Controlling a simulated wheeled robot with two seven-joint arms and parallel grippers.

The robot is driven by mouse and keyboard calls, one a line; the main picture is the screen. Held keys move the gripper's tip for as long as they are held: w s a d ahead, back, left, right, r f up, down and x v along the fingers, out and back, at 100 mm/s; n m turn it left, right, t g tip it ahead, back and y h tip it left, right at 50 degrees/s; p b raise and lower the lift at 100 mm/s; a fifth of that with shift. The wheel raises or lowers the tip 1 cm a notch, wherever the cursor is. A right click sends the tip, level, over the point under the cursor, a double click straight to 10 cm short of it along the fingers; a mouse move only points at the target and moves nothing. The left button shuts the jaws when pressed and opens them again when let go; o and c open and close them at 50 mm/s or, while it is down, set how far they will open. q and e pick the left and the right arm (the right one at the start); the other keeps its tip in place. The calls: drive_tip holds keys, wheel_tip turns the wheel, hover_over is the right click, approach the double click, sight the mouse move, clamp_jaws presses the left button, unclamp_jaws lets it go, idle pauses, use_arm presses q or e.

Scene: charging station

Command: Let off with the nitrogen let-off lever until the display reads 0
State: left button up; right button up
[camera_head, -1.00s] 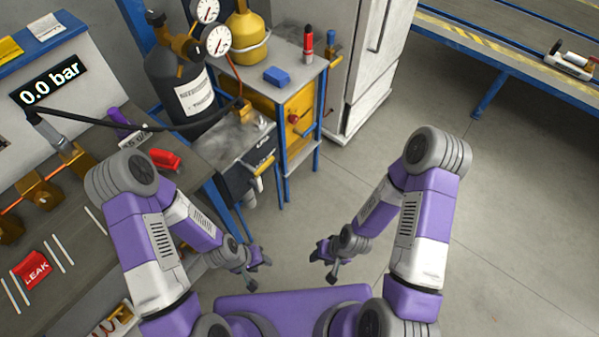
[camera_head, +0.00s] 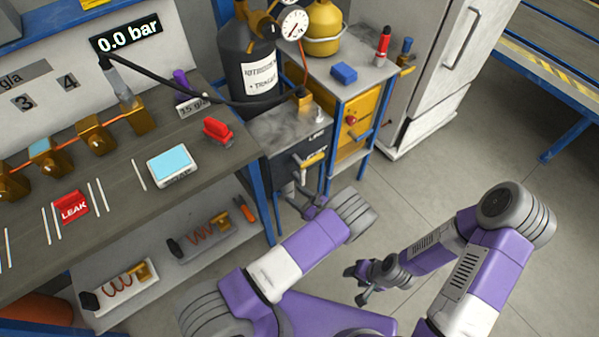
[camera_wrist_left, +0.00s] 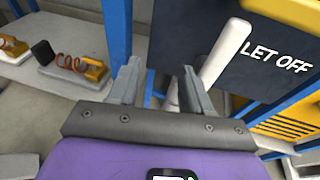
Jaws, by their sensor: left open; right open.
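The display (camera_head: 126,34) on the left wall panel reads 0.0 bar. The white let-off lever (camera_wrist_left: 222,58) slants across the dark front panel (camera_wrist_left: 250,75) lettered LET OFF in the left wrist view. My left gripper (camera_wrist_left: 160,78) is open and empty; the lever passes behind its right finger, and its lower end shows between the fingers. I cannot tell whether they touch. In the head view my left gripper (camera_head: 308,203) is small, below the dark box, partly hidden by its wrist. My right gripper (camera_head: 358,284) is open and empty over the floor.
A blue table post (camera_head: 262,203) stands close left of my left gripper. The bench (camera_head: 120,165) fills the left; the floor at right is clear.

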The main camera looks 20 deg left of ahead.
sight(304, 175)
use_arm(q)
drive_tip(key=w+d+r+m+t, duration=0.1)
drive_tip(key=w+d+t, duration=0.1)
drive_tip(key=w+d+r+m+t, duration=0.1)
drive_tip(key=w+r+t, duration=0.1)
drive_tip(key=shift+w+d+r, duration=0.1)
drive_tip(key=shift+d+r, duration=0.2)
drive_tip(key=shift+d, duration=0.1)
drive_tip(key=b+x, duration=0.1)
drive_tip(key=x, duration=0.6)
drive_tip(key=shift+r+b, duration=0.1)
drive_tip(key=shift+b, duration=0.2)
drive_tip(key=shift+c, duration=0.2)
clamp_jaws()
